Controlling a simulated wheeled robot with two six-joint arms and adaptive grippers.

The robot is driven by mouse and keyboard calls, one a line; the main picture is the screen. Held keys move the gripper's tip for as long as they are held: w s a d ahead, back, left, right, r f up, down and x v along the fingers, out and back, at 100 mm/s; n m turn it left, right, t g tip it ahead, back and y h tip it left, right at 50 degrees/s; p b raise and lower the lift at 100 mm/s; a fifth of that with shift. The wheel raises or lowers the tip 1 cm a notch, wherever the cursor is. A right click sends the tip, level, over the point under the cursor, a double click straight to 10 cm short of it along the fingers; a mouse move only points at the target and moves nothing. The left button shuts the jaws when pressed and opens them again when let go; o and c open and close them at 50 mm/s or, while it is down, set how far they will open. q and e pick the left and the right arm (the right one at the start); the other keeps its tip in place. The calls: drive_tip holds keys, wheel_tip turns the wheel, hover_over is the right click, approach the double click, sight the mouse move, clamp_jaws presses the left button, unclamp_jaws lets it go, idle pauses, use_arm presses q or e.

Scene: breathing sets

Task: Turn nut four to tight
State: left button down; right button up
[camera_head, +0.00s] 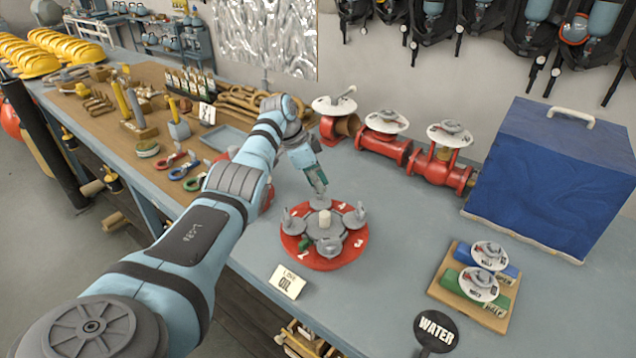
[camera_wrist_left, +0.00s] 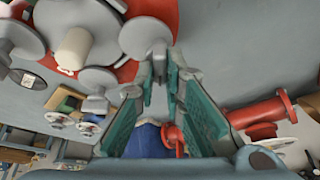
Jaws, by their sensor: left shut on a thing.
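A red round flange (camera_head: 345,256) lies on the blue-grey bench, with a grey centre hub, a pale stub (camera_head: 324,218) and several grey wing nuts around it. Faint white marks on the red rim are too small to read, so I cannot tell which nut is four. My left gripper (camera_head: 320,190) points down at the flange's back side. In the left wrist view its teal fingers (camera_wrist_left: 160,75) close on the upright wing of a grey nut (camera_wrist_left: 147,32). The flange (camera_wrist_left: 80,72) and pale stub (camera_wrist_left: 74,48) also show there. My right gripper is out of view.
Red valves (camera_head: 385,142) line the back. A blue box (camera_head: 555,180) and a wooden board with two valves (camera_head: 448,290) stand at right. Bench between is clear.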

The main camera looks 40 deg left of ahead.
use_arm(q)
drive_tip(key=c, duration=1.7)
unclamp_jaws()
drive_tip(key=v, duration=1.2)
